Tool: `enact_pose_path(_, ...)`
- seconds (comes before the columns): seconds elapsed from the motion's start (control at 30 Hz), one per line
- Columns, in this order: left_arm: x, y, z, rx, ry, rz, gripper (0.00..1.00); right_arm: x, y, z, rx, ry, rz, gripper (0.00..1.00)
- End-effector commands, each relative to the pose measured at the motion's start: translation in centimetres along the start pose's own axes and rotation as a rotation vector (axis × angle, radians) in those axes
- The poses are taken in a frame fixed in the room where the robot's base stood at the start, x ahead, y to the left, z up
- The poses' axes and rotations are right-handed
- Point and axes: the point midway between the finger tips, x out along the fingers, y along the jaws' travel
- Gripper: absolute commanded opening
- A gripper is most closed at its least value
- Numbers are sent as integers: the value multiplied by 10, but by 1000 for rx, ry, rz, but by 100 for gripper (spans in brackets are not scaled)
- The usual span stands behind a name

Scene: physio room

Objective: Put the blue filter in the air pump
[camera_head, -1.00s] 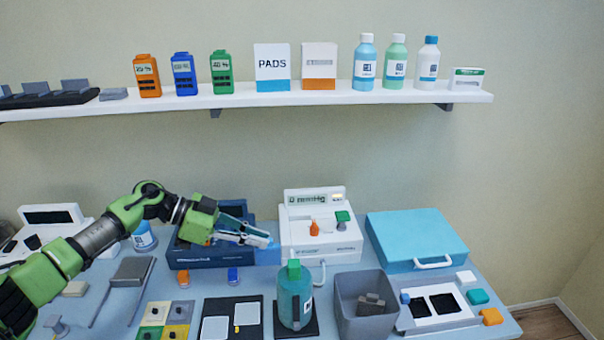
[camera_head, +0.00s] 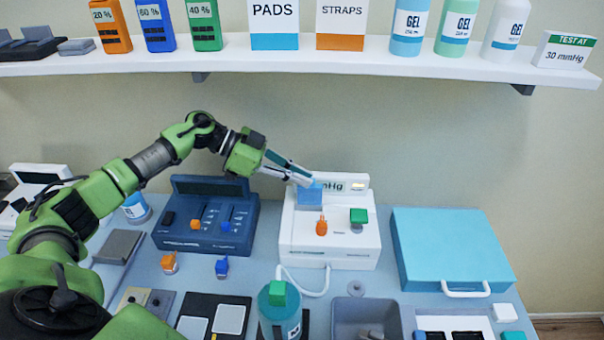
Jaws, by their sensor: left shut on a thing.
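The blue filter (camera_head: 309,195) is a light blue block at the tips of my left gripper (camera_head: 302,180). The gripper is shut on it and reaches in from the left. The white air pump (camera_head: 349,250) stands at the back middle of the table. In the picture the filter overlaps the left of the pump's upper part and hides part of its "mmHg" display (camera_head: 355,186). I cannot tell whether it touches the pump. An orange knob (camera_head: 321,227) and a green block (camera_head: 358,216) are on the pump's top. My right gripper is not in view.
A navy device (camera_head: 205,241) with sliders stands left of the pump, and a light blue case (camera_head: 450,245) stands right. In front are a teal bottle (camera_head: 280,312), a grey bin (camera_head: 366,307) and small orange and blue pieces. A shelf (camera_head: 300,62) with bottles and boxes runs above.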

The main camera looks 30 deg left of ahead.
Motion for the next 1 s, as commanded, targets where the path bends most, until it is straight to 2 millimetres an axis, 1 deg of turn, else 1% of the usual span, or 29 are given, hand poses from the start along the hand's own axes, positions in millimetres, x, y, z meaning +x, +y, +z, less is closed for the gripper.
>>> enact_pose_path(0.03,3,0,6,1,0,0,0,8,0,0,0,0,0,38)
enact_pose_path(0.47,20,0,38,1,-1,-1,0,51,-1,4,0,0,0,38)
enact_pose_path(0.53,21,0,39,-1,-1,0,0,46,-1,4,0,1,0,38)
enact_pose_path(0.73,26,0,48,0,0,0,0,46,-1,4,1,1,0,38)
enact_pose_path(1.0,27,0,50,0,0,0,0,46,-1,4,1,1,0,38)
